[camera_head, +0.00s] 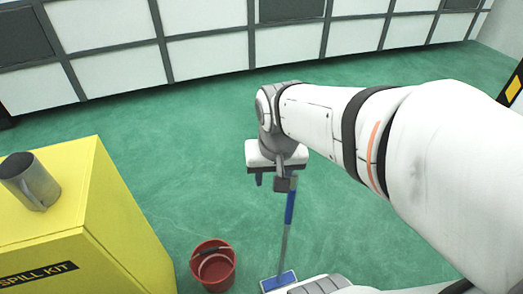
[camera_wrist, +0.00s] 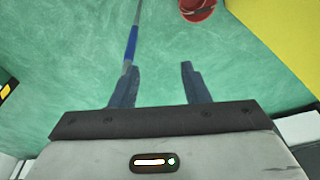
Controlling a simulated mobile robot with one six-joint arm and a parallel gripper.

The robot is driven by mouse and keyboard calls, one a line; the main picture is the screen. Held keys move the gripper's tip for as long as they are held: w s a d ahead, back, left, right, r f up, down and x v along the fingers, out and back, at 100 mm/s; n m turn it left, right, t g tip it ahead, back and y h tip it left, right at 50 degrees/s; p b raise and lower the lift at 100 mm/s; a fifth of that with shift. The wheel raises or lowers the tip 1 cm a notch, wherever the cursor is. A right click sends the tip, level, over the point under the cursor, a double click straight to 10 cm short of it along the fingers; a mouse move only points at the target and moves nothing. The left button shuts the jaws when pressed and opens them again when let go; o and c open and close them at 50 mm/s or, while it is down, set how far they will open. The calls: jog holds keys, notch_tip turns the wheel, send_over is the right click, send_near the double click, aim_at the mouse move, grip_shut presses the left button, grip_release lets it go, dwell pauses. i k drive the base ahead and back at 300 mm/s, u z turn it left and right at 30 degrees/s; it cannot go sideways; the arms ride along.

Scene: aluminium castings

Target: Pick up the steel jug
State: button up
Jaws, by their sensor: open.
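The steel jug (camera_head: 30,181) is a grey metal vessel with a dark opening and a handle on its lower right side. It stands on the yellow spill kit box (camera_head: 66,216) at the left in the head view. My gripper (camera_head: 272,184) hangs from the arm over the green floor, well to the right of the jug and apart from it. In the wrist view my gripper (camera_wrist: 158,86) shows two blue fingers spread apart with nothing between them. The jug does not show in the wrist view.
A red bucket (camera_head: 213,267) stands on the floor beside the yellow box. A mop or broom with a blue and grey handle (camera_head: 289,208) stands near my gripper in the head view. A white panelled wall (camera_head: 208,56) closes the back. Open green floor lies between.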

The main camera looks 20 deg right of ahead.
aim_at(32, 188)
jog(key=u, duration=1.6)
